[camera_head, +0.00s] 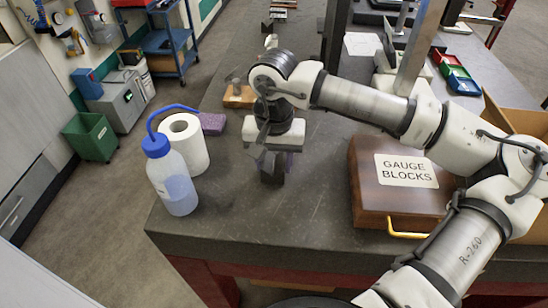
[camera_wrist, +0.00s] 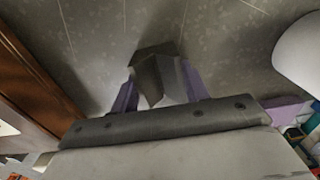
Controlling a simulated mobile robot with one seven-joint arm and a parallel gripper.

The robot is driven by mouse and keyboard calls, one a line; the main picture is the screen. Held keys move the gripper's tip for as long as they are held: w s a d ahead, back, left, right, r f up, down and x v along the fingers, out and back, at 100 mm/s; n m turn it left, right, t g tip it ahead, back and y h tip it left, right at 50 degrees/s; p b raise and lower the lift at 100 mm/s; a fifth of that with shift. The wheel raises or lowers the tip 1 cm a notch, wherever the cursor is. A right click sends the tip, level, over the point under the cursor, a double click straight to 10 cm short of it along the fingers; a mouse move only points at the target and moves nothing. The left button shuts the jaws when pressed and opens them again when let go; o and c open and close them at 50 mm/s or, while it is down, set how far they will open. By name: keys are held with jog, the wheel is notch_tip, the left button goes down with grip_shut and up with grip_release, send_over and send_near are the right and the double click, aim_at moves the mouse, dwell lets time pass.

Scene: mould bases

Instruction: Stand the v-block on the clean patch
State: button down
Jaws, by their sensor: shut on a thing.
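The v-block (camera_head: 272,168) is a dark grey metal block, held below my gripper (camera_head: 274,160) over the near part of the grey bench. In the wrist view the v-block (camera_wrist: 156,72) sits between the two purple fingers of my gripper (camera_wrist: 160,88), which are shut on it. A notch shows in its side. I cannot tell whether its underside touches the bench top. The clean patch does not stand out clearly; the bench top (camera_head: 300,215) around the block is mottled grey with thin lines.
A wash bottle (camera_head: 173,183), a paper roll (camera_head: 184,144) and a purple sponge (camera_head: 211,122) stand left of my gripper. A wooden gauge-block box (camera_head: 370,203) lies to the right. A wooden piece (camera_head: 238,98) lies behind. Bench between block and front edge is clear.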

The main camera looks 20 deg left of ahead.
aim_at(274, 166)
jog(key=shift+f, duration=0.1)
jog(key=c, duration=0.7)
grip_release()
notch_tip(274, 166, up, 12)
jog(key=shift+r+b, duration=0.15)
jog(key=shift+b, duration=0.9)
